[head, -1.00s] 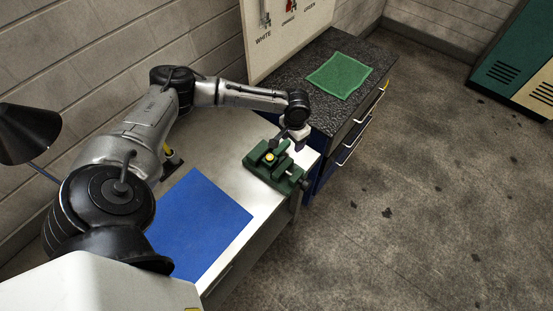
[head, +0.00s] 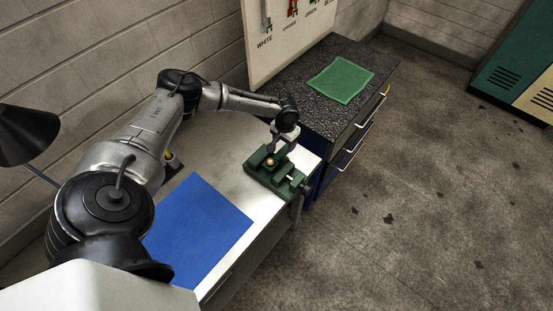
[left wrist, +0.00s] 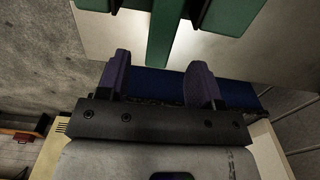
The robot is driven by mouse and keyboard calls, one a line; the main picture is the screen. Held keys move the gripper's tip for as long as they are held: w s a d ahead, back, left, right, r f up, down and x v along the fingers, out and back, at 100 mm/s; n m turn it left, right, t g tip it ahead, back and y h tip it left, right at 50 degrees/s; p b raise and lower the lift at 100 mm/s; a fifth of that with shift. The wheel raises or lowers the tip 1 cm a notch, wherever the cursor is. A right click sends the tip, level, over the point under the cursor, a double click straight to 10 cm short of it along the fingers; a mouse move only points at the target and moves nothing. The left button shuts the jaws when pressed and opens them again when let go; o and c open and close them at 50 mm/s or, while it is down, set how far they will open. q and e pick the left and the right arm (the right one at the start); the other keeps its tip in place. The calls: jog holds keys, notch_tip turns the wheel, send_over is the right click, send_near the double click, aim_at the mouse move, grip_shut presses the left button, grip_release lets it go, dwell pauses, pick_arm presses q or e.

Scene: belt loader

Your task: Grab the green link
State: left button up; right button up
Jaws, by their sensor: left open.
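My left gripper (head: 280,150) is open just above the vise, fingers pointing down. In the left wrist view the purple fingers (left wrist: 161,60) are spread and empty. A narrow green bar (left wrist: 161,35) and green blocks (left wrist: 222,14) show beyond the fingertips; I cannot tell whether any of this is the green link. On the wall board, the item over the GREEN label is cut off by the picture edge. My right gripper is out of view.
A blue mat (head: 198,228) lies on the bench (head: 222,158). A dark-topped drawer cabinet (head: 300,92) with a green cloth (head: 341,80) stands beyond the vise. The labelled tool board (head: 283,38) hangs behind it.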

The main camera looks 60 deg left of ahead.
aim_at(283, 150)
pick_arm(q)
jog(key=shift+s+d+f, duration=0.1)
jog(key=shift+s+f, duration=0.05)
jog(key=shift+f, duration=1.1)
jog(key=shift+s+d+f, duration=0.1)
jog(key=shift+s+f, duration=0.05)
jog(key=shift+f, duration=1.1)
jog(key=shift+a, duration=0.1)
grip_shut()
